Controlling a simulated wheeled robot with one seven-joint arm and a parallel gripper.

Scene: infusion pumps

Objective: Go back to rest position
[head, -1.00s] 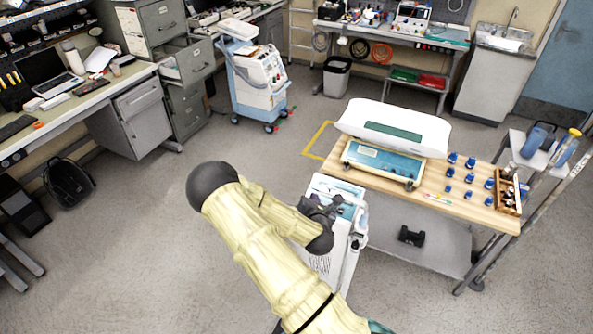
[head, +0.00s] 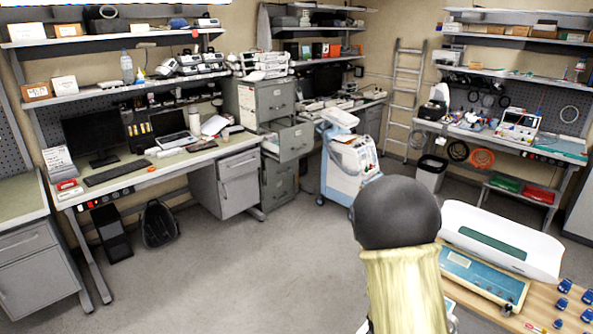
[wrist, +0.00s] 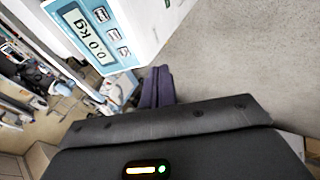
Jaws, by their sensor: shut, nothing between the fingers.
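My gripper (wrist: 157,88) shows in the wrist view as dark purple fingers, closed together with nothing between them. They point past the corner of a white unit (wrist: 160,22) with a blue panel and a display (wrist: 92,45) reading 0.0 kg. I cannot tell whether they touch it. In the head view my arm rises at the lower middle, its dark rounded joint uppermost, and the gripper is hidden.
A baby scale (head: 500,238) with a white tray and blue base sits on a wooden-topped table (head: 545,300), right of my arm. A wheeled medical unit (head: 348,170) stands behind the arm. Open floor (head: 250,285) lies to the left. Workbenches (head: 140,172) line the wall.

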